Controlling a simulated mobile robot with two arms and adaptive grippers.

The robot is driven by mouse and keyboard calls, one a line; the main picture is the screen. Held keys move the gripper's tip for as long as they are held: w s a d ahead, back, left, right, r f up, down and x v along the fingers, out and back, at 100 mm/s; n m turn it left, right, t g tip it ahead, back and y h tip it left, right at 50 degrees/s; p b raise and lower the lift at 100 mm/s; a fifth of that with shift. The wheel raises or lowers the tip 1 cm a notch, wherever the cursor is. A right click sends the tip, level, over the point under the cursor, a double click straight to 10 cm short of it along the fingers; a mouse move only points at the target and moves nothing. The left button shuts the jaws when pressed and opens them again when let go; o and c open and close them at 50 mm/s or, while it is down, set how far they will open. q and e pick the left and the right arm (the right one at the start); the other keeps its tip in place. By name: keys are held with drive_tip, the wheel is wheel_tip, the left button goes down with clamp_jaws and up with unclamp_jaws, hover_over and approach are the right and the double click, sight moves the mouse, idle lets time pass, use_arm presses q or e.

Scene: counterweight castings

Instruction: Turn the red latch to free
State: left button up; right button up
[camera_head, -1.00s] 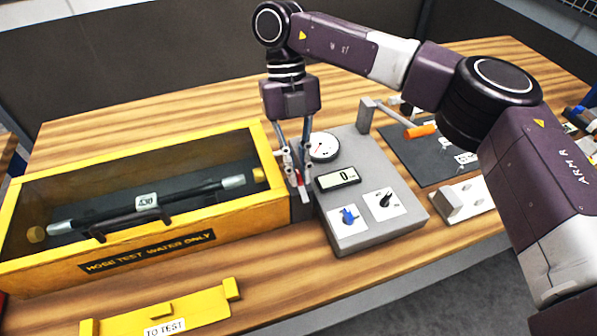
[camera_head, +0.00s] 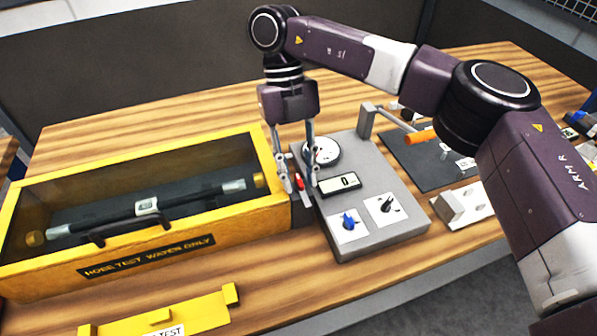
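The small red latch (camera_head: 299,184) is at the right end of the yellow hose test box (camera_head: 276,165), beside the grey gauge panel (camera_head: 377,245). My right gripper (camera_head: 300,187) points down over it. Its two fingers are apart, one on each side of the latch in this view. I cannot tell whether either finger touches it. The fingers partly hide the latch's mount and the panel's near left edge. My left gripper is not in view.
A dark hose (camera_head: 110,219) lies in the box. The panel carries a dial (camera_head: 323,151), a display (camera_head: 340,184), a blue knob (camera_head: 348,221) and a black knob (camera_head: 385,205). An orange-handled lever (camera_head: 420,137) stands behind right. A yellow bracket (camera_head: 200,308) lies in front.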

drive_tip(key=v, duration=1.2)
idle(0.3)
idle(0.3)
